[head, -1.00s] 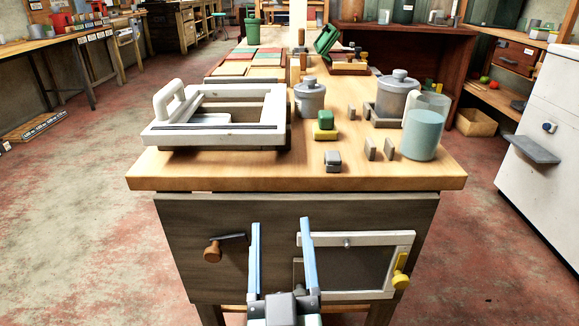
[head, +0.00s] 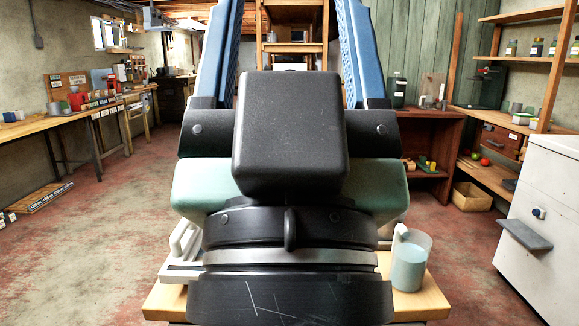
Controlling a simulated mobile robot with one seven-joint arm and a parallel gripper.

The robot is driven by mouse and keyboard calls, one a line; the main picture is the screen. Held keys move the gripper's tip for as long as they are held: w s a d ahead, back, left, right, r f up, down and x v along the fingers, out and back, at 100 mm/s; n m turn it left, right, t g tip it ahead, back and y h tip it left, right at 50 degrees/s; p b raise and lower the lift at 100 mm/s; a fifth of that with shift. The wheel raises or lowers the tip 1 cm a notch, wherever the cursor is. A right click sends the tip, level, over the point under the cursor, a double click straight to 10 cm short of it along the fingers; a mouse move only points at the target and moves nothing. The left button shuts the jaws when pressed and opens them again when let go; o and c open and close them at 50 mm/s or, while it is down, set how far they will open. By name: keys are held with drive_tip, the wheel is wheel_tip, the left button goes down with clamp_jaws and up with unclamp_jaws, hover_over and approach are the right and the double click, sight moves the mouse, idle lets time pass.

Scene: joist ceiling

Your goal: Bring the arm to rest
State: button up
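My gripper (head: 291,40) is raised upright, very close to the head camera, and fills the middle of the picture. Its two blue fingers stand wide apart, with their tips cut off by the top edge. Nothing shows held between them; the shelving behind is seen through the gap. My dark wrist and gripper body hide most of the workbench (head: 428,303) and what stands on it.
A clear jar of bluish content (head: 409,265) stands on the bench at right, close beside my wrist in the picture. Part of a white frame (head: 182,255) shows at left. A white cabinet (head: 550,215) stands far right. Open floor (head: 95,240) lies left.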

wheel_tip(320, 180, up, 31)
drive_tip(key=p, duration=2.8)
drive_tip(key=shift+f, duration=0.2)
